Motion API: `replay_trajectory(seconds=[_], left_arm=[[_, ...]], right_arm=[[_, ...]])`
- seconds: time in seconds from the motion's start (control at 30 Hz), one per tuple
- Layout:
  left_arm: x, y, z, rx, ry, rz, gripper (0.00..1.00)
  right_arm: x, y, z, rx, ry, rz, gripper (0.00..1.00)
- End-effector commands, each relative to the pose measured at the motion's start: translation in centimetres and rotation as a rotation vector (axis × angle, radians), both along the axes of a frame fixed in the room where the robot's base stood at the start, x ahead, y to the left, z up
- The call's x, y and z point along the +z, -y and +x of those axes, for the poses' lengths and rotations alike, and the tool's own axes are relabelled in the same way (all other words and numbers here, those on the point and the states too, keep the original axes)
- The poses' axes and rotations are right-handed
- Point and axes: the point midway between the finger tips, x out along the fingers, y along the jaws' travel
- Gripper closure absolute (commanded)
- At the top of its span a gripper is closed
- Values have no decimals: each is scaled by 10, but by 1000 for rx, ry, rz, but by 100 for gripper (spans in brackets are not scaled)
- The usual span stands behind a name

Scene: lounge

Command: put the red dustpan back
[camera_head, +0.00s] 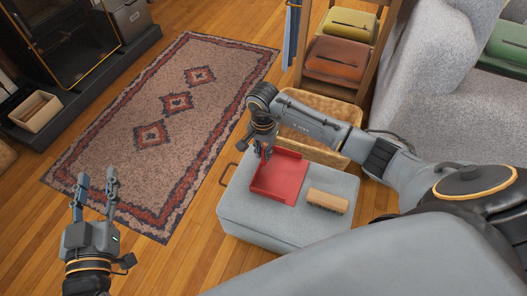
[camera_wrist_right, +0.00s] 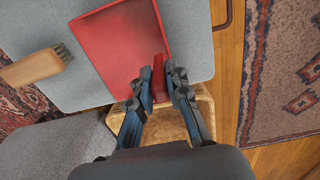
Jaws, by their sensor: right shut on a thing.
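The red dustpan (camera_head: 281,177) lies on top of the grey ottoman (camera_head: 250,222), beside a wooden brush (camera_head: 327,200). In the right wrist view the dustpan (camera_wrist_right: 122,45) fills the upper middle, with its handle between my fingers. My right gripper (camera_head: 262,152) is shut on the dustpan's handle at the ottoman's far edge; its fingers (camera_wrist_right: 162,88) also show in the wrist view. My left gripper (camera_head: 97,188) is open and empty, over the floor left of the ottoman. The brush (camera_wrist_right: 37,67) lies apart from the dustpan, bristles pointing toward it.
A grey armchair (camera_head: 425,75) is at the right. A patterned rug (camera_head: 170,120) covers the floor at the left. A small wooden box (camera_head: 35,111) sits far left.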

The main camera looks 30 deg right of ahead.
Motion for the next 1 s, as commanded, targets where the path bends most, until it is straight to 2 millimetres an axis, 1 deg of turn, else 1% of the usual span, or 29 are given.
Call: replay_trajectory(seconds=[0.17, 0.43, 0.47, 0.5, 0.57, 0.93, 0.97, 1.0], left_arm=[[1, 0, 0, 0, 4, -1, 60], [9, 1, 1, -3, 48, -13, 60], [10, 2, 1, -3, 54, -14, 60], [11, 2, 1, -3, 55, -14, 60], [11, 2, 1, -3, 55, -14, 60], [10, 2, 1, -3, 45, -12, 60], [9, 1, 1, -3, 37, -10, 60], [2, 0, 0, 0, 7, -2, 60]], right_arm=[[0, 0, 0, 0, 1, 1, 100], [-2, 0, 0, 0, 1, 1, 100], [-2, 0, 0, 0, 1, 1, 80], [-2, 0, 0, 0, 1, 1, 72], [-2, 0, 0, 0, 1, 1, 61], [-1, 0, 0, 0, 0, 0, 61], [0, 0, 0, 0, 0, 0, 61], [1, 0, 0, 0, -1, 1, 61]])
